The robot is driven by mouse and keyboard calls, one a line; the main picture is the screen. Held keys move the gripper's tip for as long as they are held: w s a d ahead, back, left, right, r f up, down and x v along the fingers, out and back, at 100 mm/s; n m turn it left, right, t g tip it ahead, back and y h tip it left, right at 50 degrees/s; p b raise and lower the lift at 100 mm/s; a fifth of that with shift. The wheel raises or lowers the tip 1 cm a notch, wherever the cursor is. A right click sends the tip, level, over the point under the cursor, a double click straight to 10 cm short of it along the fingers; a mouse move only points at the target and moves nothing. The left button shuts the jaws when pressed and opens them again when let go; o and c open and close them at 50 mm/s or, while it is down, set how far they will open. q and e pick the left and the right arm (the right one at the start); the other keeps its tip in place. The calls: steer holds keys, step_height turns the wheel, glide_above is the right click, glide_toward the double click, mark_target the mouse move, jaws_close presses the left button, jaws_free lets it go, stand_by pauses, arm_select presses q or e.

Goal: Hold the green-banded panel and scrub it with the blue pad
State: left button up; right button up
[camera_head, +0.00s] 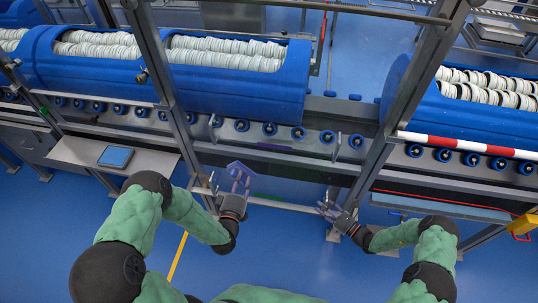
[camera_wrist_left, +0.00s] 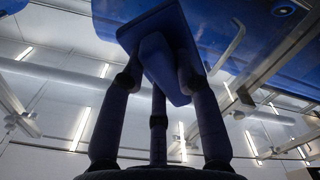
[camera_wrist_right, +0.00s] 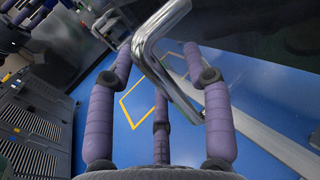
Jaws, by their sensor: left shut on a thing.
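My left gripper (camera_head: 240,184) is shut on the grip of a blue pad (camera_head: 239,168), which is raised in front of the line. In the left wrist view the pad (camera_wrist_left: 137,28) shows above the closed fingers. The panel looks clear, with a green band (camera_head: 272,198) along its lower part; its outline is hard to make out. The pad overlaps its left part; I cannot tell if they touch. My right gripper (camera_head: 327,208) is open by the panel's right side. In the right wrist view a bent metal bar (camera_wrist_right: 158,62) passes between its spread fingers, not clamped.
A grey shelf (camera_head: 75,152) at the left carries a flat blue square (camera_head: 115,157). Blue tubs (camera_head: 245,95) full of pale discs stand on rollers behind grey posts. A red-and-white bar (camera_head: 470,146) and a yellow part (camera_head: 523,224) are at the right.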

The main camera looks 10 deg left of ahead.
steer(key=v, duration=1.2)
stand_by(0.4)
